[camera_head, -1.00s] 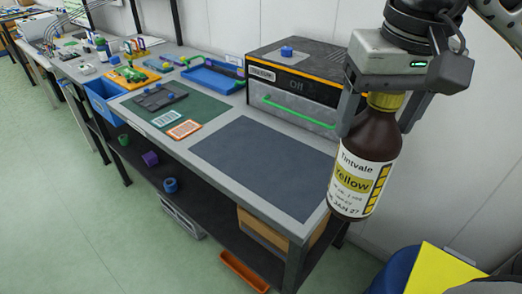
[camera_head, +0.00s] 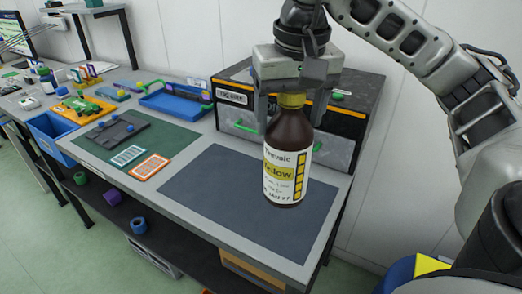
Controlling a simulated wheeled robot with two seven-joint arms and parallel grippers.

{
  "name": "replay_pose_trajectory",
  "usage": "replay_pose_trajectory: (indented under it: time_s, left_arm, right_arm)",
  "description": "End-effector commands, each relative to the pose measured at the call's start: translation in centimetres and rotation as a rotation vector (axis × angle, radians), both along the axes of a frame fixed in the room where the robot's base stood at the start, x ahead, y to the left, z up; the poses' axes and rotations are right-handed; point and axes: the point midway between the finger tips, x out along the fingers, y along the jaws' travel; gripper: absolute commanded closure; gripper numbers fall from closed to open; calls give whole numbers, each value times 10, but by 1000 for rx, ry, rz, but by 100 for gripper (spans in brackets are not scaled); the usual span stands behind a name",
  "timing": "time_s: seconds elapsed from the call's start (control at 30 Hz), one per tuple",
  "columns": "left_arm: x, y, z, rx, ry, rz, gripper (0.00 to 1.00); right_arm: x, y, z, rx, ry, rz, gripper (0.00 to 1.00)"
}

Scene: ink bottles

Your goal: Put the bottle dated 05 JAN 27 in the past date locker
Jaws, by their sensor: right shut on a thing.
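My right gripper (camera_head: 291,100) is shut on a brown bottle (camera_head: 289,134) by its yellow cap (camera_head: 291,100). The bottle hangs upright in front of the locker, over the dark mat's far right part. Its white label reads Yellow, with a date ending JAN 27; the first digits are hard to read. The dark locker (camera_head: 232,97) with an orange stripe stands at the back of the bench. Its grey front has a green handle (camera_head: 245,127), partly hidden by the gripper and bottle. The label on the locker is too small to read surely. My left gripper is not in view.
A dark mat (camera_head: 220,195) lies bare on the bench. To its left are a green mat (camera_head: 178,150) with two cards, a blue tray (camera_head: 175,103) and a blue bin (camera_head: 52,136).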

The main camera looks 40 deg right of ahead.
Motion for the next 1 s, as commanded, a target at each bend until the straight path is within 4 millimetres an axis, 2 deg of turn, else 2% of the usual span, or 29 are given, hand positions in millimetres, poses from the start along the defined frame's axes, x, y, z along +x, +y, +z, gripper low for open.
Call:
replay_pose_trajectory:
  time_s: [0.1, 0.4, 0.67, 0.83, 1.0]
  left_arm:
    - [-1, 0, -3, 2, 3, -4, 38]
    - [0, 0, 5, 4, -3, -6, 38]
    - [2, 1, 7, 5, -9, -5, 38]
    - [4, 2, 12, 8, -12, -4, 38]
    - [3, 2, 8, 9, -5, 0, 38]
  right_arm:
    - [24, 0, -12, 3, 3, 0, 85]
    - [57, -1, -51, 1, 0, 0, 85]
    - [70, -1, -68, 1, 0, 0, 85]
    - [69, -2, -89, -1, 1, 0, 85]
    - [70, -2, -98, 0, -2, -1, 85]
